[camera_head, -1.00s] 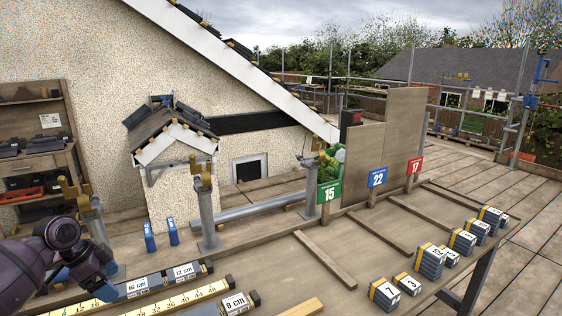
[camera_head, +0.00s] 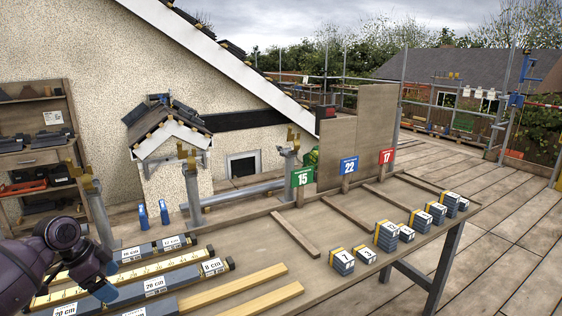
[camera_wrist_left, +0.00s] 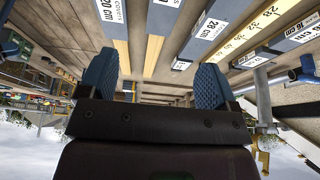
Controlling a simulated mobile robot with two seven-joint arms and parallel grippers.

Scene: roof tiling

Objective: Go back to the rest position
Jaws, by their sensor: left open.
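My left gripper (camera_head: 108,278) is at the lower left of the head view, above the left end of the workbench (camera_head: 330,268). In the left wrist view its two blue fingers (camera_wrist_left: 155,85) stand wide apart with nothing between them. Labelled grey bars (camera_head: 152,248) and a yellow ruler strip (camera_head: 120,272) lie on the bench beside and behind the gripper in the head view. My right gripper does not show in any view.
Strapped stacks of numbered tiles (camera_head: 342,261) stand along the bench's right edge. Signs 15 (camera_head: 302,176), 22 (camera_head: 348,165) and 17 (camera_head: 387,156) stand at its back edge. A small model roof (camera_head: 165,128) and metal posts (camera_head: 192,195) are behind. Decking (camera_head: 500,215) at right is clear.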

